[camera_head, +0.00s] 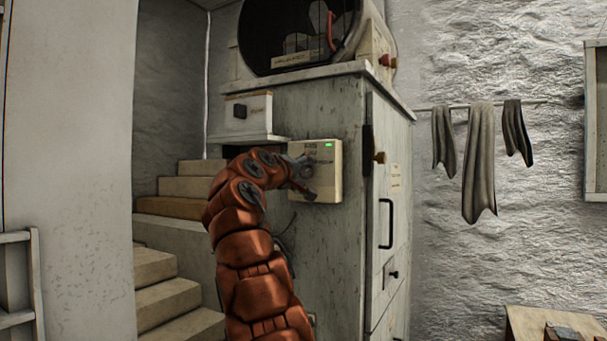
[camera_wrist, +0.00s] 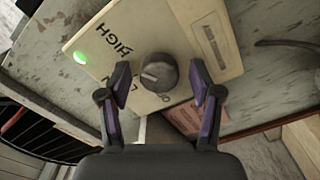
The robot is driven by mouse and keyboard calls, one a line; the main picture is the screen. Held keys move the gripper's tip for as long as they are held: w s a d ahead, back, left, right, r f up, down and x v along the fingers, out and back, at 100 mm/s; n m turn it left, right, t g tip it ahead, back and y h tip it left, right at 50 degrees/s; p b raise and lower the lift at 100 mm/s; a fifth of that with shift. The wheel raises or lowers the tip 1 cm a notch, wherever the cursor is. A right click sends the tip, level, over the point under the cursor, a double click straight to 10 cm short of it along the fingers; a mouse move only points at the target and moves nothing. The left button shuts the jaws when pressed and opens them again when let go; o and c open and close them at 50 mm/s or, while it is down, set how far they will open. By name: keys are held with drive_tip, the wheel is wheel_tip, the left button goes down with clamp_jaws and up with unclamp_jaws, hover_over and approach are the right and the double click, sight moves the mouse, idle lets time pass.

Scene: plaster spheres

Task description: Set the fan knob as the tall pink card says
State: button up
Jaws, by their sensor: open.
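The fan knob (camera_wrist: 158,72) is a dark grey round dial on a cream control box (camera_wrist: 215,35); the box shows in the head view (camera_head: 328,185) on the cabinet's side. A pale mark on the knob seems to face the LOW side, but is small. My gripper (camera_wrist: 160,67) is open, its purple-padded fingers on either side of the knob; contact cannot be told. A pinkish card (camera_wrist: 184,118) lies partly behind the right finger, its writing unreadable. No card is clearly the tall pink one.
A green light (camera_wrist: 80,58) glows on the box. Stairs (camera_head: 165,275) rise at left; grey cloths (camera_head: 480,150) hang at right.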

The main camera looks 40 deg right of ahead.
drive_tip(key=shift+a, duration=0.1)
drive_tip(key=shift+v, duration=0.75)
drive_tip(key=v, duration=1)
drive_tip(key=shift+a, duration=0.2)
drive_tip(key=shift+s, duration=0.1)
